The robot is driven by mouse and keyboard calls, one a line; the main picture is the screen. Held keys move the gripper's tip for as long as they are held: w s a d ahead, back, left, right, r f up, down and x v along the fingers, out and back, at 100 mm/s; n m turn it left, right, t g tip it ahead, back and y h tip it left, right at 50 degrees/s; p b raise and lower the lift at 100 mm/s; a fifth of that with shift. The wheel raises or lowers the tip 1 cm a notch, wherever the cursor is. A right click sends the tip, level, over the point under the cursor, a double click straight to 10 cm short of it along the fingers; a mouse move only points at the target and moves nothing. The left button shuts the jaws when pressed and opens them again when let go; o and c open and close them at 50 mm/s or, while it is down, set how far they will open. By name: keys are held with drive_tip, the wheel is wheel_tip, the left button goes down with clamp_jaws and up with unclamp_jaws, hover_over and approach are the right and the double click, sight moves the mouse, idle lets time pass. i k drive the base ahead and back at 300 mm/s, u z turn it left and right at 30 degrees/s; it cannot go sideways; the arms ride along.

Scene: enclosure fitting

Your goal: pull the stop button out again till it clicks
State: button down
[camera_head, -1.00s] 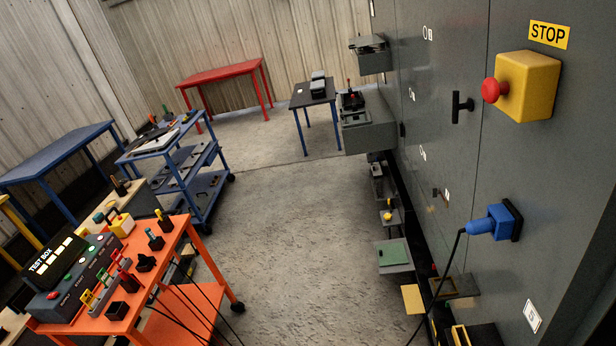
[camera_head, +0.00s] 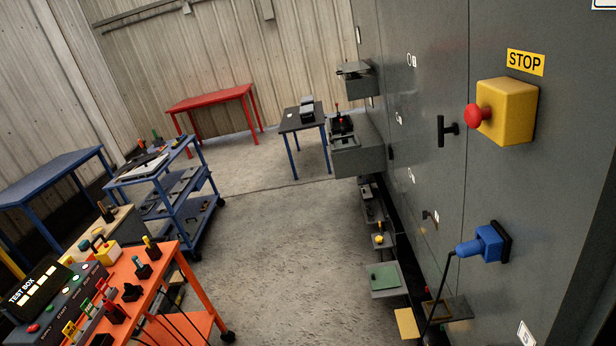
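The stop button is a red mushroom head (camera_head: 478,116) on the left face of a yellow box (camera_head: 508,111). The box is fixed to the grey cabinet wall at the right of the view, below a yellow STOP label (camera_head: 525,62). The red head stands out from the box on a short neck; I cannot tell whether it is latched in or out. My gripper is not in the picture, and nothing touches the button.
A black handle (camera_head: 447,130) and a blue plug (camera_head: 482,245) with a black cable stick out of the cabinet wall near the button. An orange cart (camera_head: 190,285) with a test box stands at lower left. Open concrete floor (camera_head: 290,250) lies between.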

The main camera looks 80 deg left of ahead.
sight(474, 117)
drive_tip(key=z, duration=1.6)
drive_tip(key=k, duration=1.2)
drive_tip(key=u, duration=1.5)
drive_tip(key=i, duration=1)
drive_tip(key=u, duration=0.05)
